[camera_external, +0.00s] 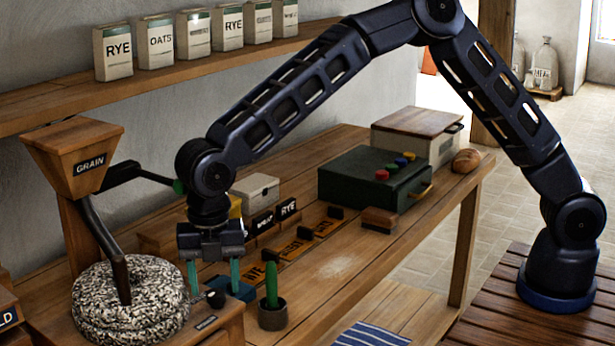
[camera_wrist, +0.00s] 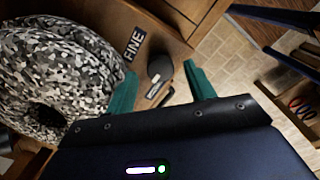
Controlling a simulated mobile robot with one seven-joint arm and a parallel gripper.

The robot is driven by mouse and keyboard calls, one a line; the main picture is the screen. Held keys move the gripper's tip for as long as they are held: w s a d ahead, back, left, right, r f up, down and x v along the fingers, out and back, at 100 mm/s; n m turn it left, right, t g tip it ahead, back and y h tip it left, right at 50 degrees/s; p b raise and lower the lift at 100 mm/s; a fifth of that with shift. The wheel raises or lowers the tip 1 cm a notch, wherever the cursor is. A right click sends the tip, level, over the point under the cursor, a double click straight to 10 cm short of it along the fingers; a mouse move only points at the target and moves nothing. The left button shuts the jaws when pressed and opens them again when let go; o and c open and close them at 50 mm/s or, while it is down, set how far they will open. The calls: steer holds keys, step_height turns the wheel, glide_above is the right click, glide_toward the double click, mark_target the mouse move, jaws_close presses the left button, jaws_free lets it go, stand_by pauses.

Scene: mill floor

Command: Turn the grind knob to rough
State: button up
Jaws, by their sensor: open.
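The grind knob (camera_external: 215,298) is a small dark knob on the wooden mill stand, right of the speckled millstone (camera_external: 150,310). In the wrist view the knob (camera_wrist: 160,67) lies between the tips of my teal fingers, with no clear contact. A black plate reading FINE (camera_wrist: 134,43) is beside it, toward the millstone (camera_wrist: 30,60). A small dark piece with a light mark lies nearer my palm; I cannot read it. My gripper (camera_external: 214,288) points down over the knob, open and empty. Its fingertips (camera_wrist: 160,72) stand on either side of the knob.
The grain hopper (camera_external: 85,150) and its crank arm (camera_external: 145,174) rise behind left. A green box (camera_external: 360,190) and a bread box (camera_external: 415,140) are farther back on the bench.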

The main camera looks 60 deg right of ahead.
mark_target(216, 292)
steer(key=shift+f, duration=0.7)
steer(key=shift+c, duration=0.2)
steer(key=c, duration=0.9)
steer(key=shift+m, duration=0.7)
steer(key=shift+c, duration=0.2)
steer(key=o, duration=1)
step_height(216, 292, up, 11)
steer(key=shift+f, duration=0.1)
